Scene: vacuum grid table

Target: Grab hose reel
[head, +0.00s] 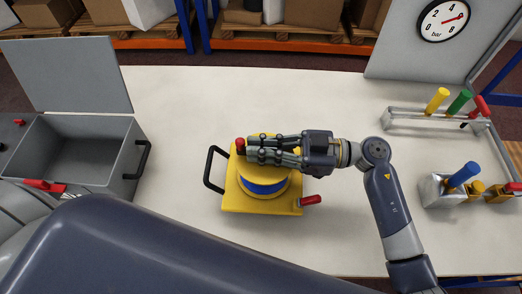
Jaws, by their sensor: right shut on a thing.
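The hose reel (231,200) is a yellow square-based unit with a round drum, a blue band, a black side handle at left and a red lever at lower right. It stands on the white table. My right gripper (248,150) comes in from the right over the top of the drum, its fingers shut at a red knob (240,144) at the reel's upper left. The fingers hide much of the drum's top and the exact contact. My left gripper is not visible; a large dark arm link of mine crosses the lower left.
An open grey toolbox (128,165) stands at the left. At the right are a rail with coloured handles (437,101), a metal block with a blue handle (463,175) and a panel with a pressure gauge (443,19). The white table (180,100) is clear around the reel.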

